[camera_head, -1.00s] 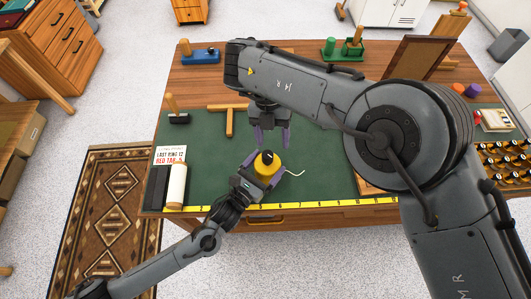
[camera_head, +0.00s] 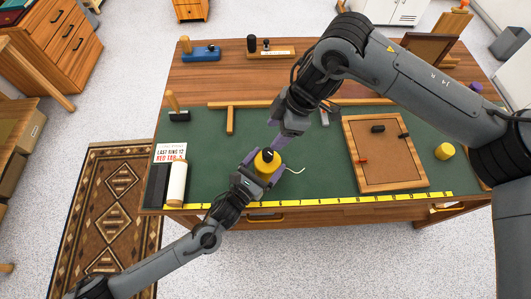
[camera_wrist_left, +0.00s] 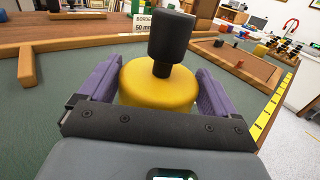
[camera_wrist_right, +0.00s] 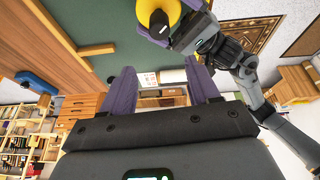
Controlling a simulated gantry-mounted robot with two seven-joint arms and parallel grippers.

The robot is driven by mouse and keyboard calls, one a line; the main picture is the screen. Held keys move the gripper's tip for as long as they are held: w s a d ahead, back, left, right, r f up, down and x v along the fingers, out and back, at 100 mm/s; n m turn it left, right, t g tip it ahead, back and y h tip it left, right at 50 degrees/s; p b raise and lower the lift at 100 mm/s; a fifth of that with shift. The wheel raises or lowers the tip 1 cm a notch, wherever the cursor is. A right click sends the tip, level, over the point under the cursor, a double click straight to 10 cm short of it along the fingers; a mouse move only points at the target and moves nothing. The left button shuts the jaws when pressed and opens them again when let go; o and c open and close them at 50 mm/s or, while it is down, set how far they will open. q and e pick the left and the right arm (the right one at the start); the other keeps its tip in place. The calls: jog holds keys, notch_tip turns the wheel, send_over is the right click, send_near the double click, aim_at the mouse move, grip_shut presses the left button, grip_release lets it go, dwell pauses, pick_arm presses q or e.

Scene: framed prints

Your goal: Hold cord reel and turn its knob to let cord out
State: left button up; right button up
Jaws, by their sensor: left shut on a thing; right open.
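The cord reel (camera_head: 267,166) is a yellow drum with a black upright knob (camera_head: 267,154) on top. My left gripper (camera_head: 262,164) is shut on the reel, its purple fingers on either side; the left wrist view shows the yellow drum (camera_wrist_left: 145,92) and tall black knob (camera_wrist_left: 172,38) between them. A short white cord (camera_head: 295,170) sticks out to the right of the reel. My right gripper (camera_head: 276,132) is open and empty, just above and behind the reel. In the right wrist view the reel (camera_wrist_right: 176,12) shows at the top edge, outside the open fingers.
The green mat (camera_head: 320,160) is clear around the reel. A wooden tray (camera_head: 390,178) lies to the right, with a yellow cylinder (camera_head: 445,151) beyond it. A white roll (camera_head: 177,184) lies left. A yellow measuring tape (camera_head: 330,203) runs along the front edge.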

aim_at(268, 152)
jog(key=x, duration=0.4)
jog(key=d+x, duration=0.1)
jog(key=x, duration=0.7)
jog(key=shift+s+d+f, duration=0.1)
jog(key=shift+d+f, duration=0.1)
jog(key=shift+f, duration=0.5)
jog(key=c, duration=1)
